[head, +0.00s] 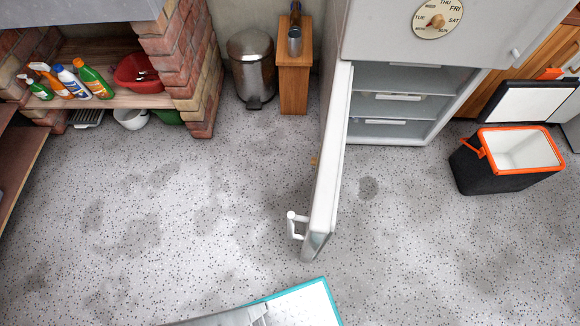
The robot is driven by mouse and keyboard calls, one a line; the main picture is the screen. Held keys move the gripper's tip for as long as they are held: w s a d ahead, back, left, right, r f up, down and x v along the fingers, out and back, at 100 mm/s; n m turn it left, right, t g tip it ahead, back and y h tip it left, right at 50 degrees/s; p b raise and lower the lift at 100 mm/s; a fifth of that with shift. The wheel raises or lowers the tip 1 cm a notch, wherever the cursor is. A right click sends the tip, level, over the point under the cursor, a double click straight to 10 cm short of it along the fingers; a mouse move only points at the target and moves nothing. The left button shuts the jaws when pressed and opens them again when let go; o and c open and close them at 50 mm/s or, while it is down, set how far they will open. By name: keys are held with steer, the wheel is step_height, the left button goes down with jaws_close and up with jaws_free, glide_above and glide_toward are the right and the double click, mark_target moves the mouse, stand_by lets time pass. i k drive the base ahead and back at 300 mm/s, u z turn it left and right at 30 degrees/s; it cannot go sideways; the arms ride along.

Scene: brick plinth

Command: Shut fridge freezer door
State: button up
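The white fridge freezer (385,35) stands at the back right of centre in the head view. Its lower door (329,165) is wide open, hinged at the left and swung out towards me, seen nearly edge-on. A white handle (296,224) sits on the door's left, outer face near its free end. The open lower compartment (400,105) shows shelves or drawer fronts with pale grips. The upper door is shut, with a small white handle (515,53) at its right. My gripper is not in view.
A black cool box (480,170) with an orange rim stands open right of the fridge. A steel bin (252,70) and narrow wooden stand (294,85) are left of it. A brick plinth (190,70) with bottles stands further left. The speckled floor around the door is clear.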

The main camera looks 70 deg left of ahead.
mark_target(320, 222)
steer(key=k, duration=0.2)
steer(key=u, duration=2)
steer(key=k, duration=0.2)
steer(key=u, duration=0.4)
steer(key=k, duration=1.1)
steer(key=u, duration=0.45)
steer(key=i, duration=1)
steer(key=z, duration=0.6)
